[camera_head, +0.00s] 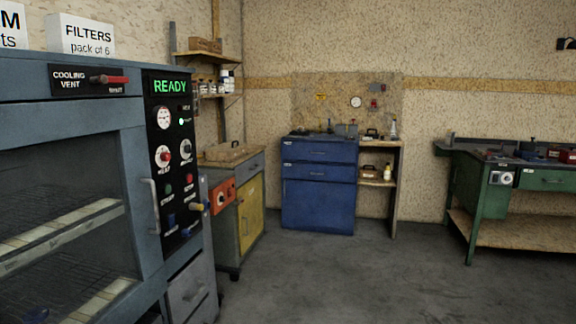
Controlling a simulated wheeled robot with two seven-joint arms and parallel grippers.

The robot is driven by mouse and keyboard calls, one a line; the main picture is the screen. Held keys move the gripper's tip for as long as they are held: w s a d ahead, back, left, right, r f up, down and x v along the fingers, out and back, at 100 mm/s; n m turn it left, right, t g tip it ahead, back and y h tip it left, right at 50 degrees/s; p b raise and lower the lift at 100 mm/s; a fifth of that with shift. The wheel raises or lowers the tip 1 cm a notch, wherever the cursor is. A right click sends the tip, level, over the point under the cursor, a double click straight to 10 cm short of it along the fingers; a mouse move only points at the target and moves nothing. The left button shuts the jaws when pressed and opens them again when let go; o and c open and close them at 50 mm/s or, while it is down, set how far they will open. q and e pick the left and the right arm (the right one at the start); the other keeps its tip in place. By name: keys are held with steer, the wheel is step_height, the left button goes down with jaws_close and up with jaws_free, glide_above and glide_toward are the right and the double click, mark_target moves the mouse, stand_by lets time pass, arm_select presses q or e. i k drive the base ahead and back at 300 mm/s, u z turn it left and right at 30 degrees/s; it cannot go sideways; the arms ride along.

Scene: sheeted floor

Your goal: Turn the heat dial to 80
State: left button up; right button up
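A blue-grey oven-like machine (100,120) fills the left side. Its black control panel (177,215) faces right and carries a green READY display (170,87). The heat dial (162,156) appears to be the white-faced dial with a red centre at the left of the panel; its label is small and its setting cannot be read. A second dial (186,149) sits to its right, and a round gauge (163,117) is above. Neither of my grippers is in view.
Below the dials are small buttons and knobs, and a vertical door handle (151,205) is left of the panel. A wooden-topped cabinet (250,215) stands beyond the machine. A blue drawer cabinet (318,205) and a green workbench (485,200) stand farther back. The grey floor (370,280) is clear.

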mark_target(164, 157)
steer(key=z, duration=0.7)
steer(key=i, duration=0.65)
steer(key=u, duration=0.8)
steer(key=i, duration=1.45)
steer(key=u, duration=1.15)
